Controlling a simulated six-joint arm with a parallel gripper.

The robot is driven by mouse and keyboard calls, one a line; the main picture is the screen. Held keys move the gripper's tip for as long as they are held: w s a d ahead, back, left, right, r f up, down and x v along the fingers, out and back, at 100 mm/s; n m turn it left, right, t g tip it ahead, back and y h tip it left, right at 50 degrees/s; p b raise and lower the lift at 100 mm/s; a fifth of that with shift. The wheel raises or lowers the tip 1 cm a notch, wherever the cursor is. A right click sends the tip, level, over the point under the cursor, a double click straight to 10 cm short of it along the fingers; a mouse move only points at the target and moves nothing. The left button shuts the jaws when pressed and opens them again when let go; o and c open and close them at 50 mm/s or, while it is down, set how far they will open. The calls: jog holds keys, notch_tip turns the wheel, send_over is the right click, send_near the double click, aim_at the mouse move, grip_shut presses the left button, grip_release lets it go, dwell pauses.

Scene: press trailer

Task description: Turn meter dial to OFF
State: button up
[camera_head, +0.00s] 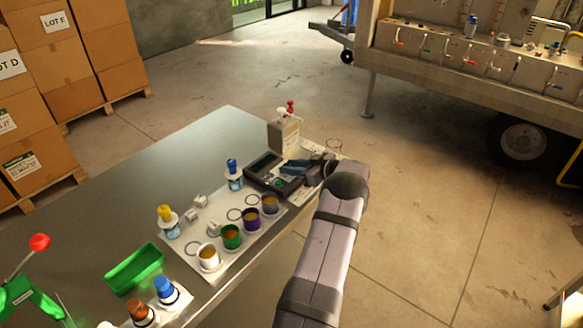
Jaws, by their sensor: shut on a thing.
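The meter (262,168) is a dark, flat box with a grey screen, lying near the far right corner of the metal table. A small green spot shows on its near face. My gripper (292,168) reaches over the meter's right side from the right, its bluish fingers low against the meter top. It is shut on what appears to be the meter dial. The fingers hide the dial, so its pointer and marked setting cannot be read.
A beige container (284,135) with red and white tops stands just behind the meter. Several cups, including a green cup (231,237), stand in front. A blue-topped bottle (233,173) is left of the meter. A green tray (134,269) lies nearer. The table's right edge is close.

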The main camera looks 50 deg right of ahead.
jog(key=o, duration=1)
jog(key=shift+b+v, duration=1.15)
jog(key=shift+v, duration=2.5)
jog(key=shift+w, duration=0.1)
